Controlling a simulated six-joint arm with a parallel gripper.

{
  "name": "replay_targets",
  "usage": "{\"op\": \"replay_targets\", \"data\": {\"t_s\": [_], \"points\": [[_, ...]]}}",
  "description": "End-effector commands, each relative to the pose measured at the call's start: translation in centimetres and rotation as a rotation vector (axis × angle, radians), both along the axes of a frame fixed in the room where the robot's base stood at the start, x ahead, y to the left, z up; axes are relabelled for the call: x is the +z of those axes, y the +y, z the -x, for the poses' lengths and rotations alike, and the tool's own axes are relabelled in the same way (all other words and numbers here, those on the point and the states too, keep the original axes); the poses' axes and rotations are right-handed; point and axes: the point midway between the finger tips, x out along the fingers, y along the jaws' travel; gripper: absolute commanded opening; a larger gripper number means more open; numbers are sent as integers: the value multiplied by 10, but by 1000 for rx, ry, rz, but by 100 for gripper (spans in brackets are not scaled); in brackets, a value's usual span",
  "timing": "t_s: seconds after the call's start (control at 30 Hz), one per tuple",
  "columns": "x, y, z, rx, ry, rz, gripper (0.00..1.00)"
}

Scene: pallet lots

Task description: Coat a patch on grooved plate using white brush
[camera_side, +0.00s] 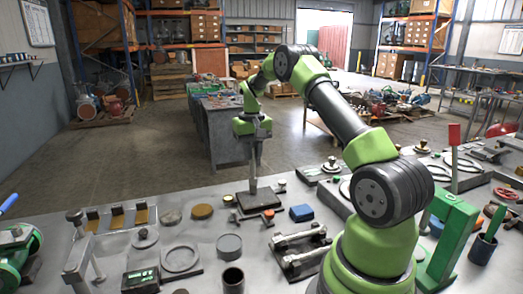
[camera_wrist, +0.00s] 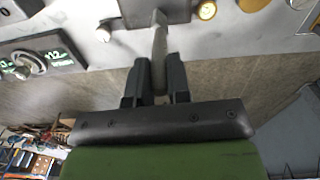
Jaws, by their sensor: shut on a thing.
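My gripper (camera_side: 256,146) is shut on a pale, light grey brush (camera_side: 254,172) and holds it upright, tip down. In the wrist view my gripper (camera_wrist: 156,80) has its dark fingers on both sides of the brush handle (camera_wrist: 159,45). The brush's lower end meets a dark flat plate (camera_side: 266,203) on the bench in the side view. The plate also shows at the top of the wrist view (camera_wrist: 183,12). I cannot tell whether the tip touches it or hovers just above. Grooves and any coating are too small to make out.
A grey ring (camera_side: 180,259), a dark cup (camera_side: 233,280) and a metal clamp-like frame (camera_side: 302,245) stand nearer the front. A green stand (camera_side: 449,236) is at right.

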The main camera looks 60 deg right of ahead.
Motion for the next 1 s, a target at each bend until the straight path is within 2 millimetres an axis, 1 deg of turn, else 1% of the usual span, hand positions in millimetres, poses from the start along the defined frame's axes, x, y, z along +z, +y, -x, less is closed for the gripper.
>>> {"op": "replay_targets", "data": {"t_s": [0.57,0.63,0.7,1.0], "points": [[-1,38,-37,2,0,0,0],[4,37,-37,0,0,1,0],[22,37,-38,-2,-7,3,0],[48,37,-37,-1,-2,2,0]]}}
